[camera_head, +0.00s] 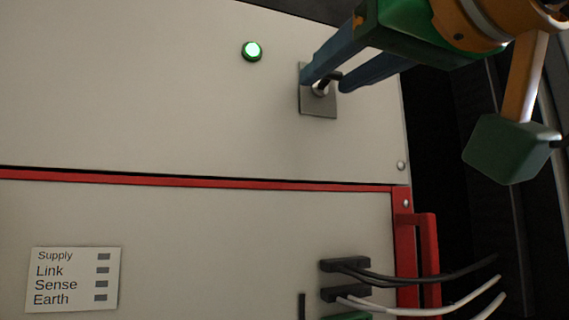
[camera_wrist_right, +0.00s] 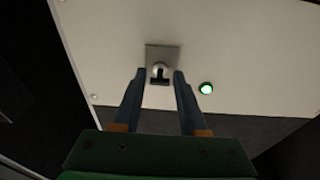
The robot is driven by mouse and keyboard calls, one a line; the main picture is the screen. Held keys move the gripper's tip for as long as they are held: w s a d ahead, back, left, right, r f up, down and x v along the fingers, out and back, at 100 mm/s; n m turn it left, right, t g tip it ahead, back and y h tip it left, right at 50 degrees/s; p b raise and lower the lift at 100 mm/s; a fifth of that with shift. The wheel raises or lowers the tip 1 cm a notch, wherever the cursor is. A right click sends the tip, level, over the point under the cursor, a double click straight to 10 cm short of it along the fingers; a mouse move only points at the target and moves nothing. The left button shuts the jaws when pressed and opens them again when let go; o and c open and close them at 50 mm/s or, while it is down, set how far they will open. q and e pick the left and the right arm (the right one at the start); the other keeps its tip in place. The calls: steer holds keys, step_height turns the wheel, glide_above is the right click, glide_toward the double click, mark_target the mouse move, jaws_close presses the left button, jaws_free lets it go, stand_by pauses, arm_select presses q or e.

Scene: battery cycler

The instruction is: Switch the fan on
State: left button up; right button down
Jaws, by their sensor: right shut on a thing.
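The fan switch is a small toggle with a pale collar (camera_head: 320,90) on a square grey plate (camera_head: 318,106), set in the upper pale panel. It also shows in the wrist view (camera_wrist_right: 158,69). My right gripper (camera_head: 325,84) has its two blue fingers on either side of the switch lever and is shut on it; its fingers also show in the wrist view (camera_wrist_right: 159,76). The lever is partly hidden by the fingers. A round green lamp (camera_head: 252,51) left of the switch is lit; it also shows in the wrist view (camera_wrist_right: 206,88). My left gripper is out of view.
Below a red strip (camera_head: 190,181) is a lower panel with a label (camera_head: 72,279) reading Supply, Link, Sense, Earth. Black plugs (camera_head: 345,264) with black and white cables and a red handle (camera_head: 428,255) are at lower right.

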steer(key=shift+r, duration=0.15)
steer(key=shift+c, duration=2.3)
jaws_free()
steer(key=shift+s, duration=0.1)
steer(key=shift+s+d, duration=0.1)
steer(key=shift+s+f, duration=0.2)
steer(key=b+v, duration=0.2)
steer(key=v, duration=0.4)
steer(key=shift+s, duration=0.25)
